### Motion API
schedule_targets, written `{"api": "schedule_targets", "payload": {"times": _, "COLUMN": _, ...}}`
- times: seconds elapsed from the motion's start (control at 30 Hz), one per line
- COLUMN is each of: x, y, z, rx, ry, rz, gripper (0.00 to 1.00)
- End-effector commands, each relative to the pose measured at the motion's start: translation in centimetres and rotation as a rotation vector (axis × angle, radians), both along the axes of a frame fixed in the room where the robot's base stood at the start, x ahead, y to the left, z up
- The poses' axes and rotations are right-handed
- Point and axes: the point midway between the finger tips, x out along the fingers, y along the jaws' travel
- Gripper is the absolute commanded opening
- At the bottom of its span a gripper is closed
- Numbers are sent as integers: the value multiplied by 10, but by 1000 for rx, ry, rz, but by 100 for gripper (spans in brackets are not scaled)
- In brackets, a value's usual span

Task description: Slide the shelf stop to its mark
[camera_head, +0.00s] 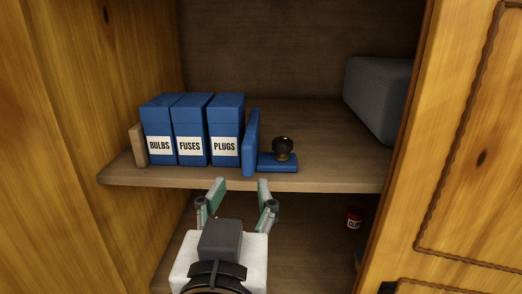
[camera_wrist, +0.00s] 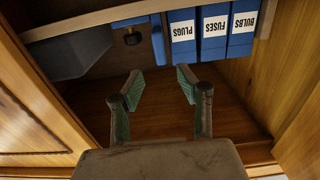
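The shelf stop (camera_head: 250,143) is a blue L-shaped piece with an upright plate and a flat foot, which carries a dark round knob (camera_head: 283,148). It stands on the shelf just right of the PLUGS box (camera_head: 225,130); I cannot tell whether they touch. The stop also shows at the top of the wrist view (camera_wrist: 157,40), which is upside down. My gripper (camera_head: 243,188) is open and empty, with its green-padded fingers in front of the shelf's front edge. It also shows in the wrist view (camera_wrist: 160,77). I cannot make out a mark.
The FUSES box (camera_head: 191,130) and BULBS box (camera_head: 158,130) stand left of PLUGS, with a wooden block (camera_head: 138,145) at their left end. A grey case (camera_head: 380,98) lies at the shelf's right. Bare shelf (camera_head: 325,155) lies between stop and case. A red can (camera_head: 354,217) is below.

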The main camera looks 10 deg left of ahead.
Motion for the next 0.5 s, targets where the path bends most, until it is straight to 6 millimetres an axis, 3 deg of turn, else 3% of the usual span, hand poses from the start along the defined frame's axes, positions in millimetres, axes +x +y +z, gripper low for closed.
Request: {"api": "schedule_targets", "payload": {"times": 0.5, "x": 56, "y": 2, "z": 0, "rx": 0, "ry": 1, "rz": -4, "gripper": 35}}
